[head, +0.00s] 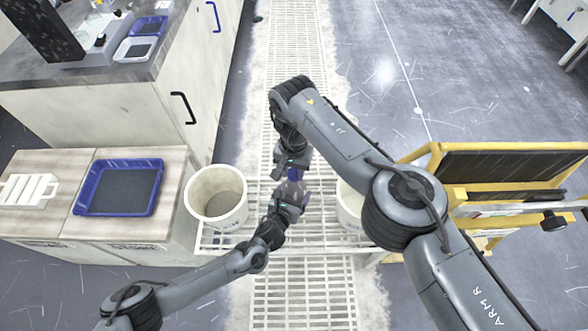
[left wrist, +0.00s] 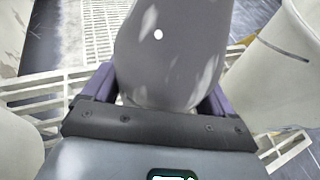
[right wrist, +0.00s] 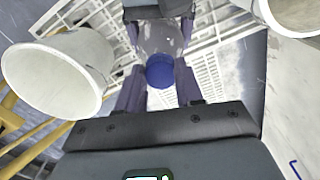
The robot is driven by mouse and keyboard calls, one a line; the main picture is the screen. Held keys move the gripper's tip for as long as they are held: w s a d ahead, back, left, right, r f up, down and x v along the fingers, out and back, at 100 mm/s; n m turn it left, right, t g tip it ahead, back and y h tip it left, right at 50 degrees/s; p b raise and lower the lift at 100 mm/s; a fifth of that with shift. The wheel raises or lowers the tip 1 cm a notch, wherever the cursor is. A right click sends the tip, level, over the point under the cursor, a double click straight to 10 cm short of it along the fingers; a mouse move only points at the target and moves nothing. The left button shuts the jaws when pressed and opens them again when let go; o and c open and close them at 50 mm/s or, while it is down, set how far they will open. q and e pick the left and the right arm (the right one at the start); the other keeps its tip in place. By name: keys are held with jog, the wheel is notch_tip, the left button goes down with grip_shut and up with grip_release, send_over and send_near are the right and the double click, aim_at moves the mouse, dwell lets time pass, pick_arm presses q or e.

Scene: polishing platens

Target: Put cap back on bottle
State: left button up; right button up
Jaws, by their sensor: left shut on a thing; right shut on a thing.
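My left gripper (head: 290,192) is shut on a translucent bottle (right wrist: 160,36) above the grating, between two buckets. The bottle's greyish body fills the space between the fingers in the left wrist view (left wrist: 175,50). My right gripper (head: 293,171) comes from the far side and meets the left one closely. In the right wrist view the blue cap (right wrist: 160,72) lies between the right fingertips, in line with the bottle and at its end. The right gripper is shut on the cap. Whether the cap is seated on the neck cannot be told. In the head view the grippers mostly hide both.
A white bucket (head: 216,197) stands left of the grippers, and another (head: 350,206) stands right, partly behind my right arm. A blue tray (head: 118,188) lies on the left cabinet. A yellow-framed cart (head: 440,160) is at right. The grating walkway (head: 300,300) is open below.

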jog(key=m, duration=0.3)
jog(key=shift+a, duration=0.1)
jog(key=m, duration=0.4)
jog(key=shift+w+a+r, duration=0.15)
jog(key=shift+w, duration=0.1)
jog(key=shift+s+m, duration=0.15)
jog(key=shift+m, duration=0.65)
jog(key=o, duration=1.1)
jog(key=shift+c, duration=0.2)
jog(key=shift+d, duration=0.2)
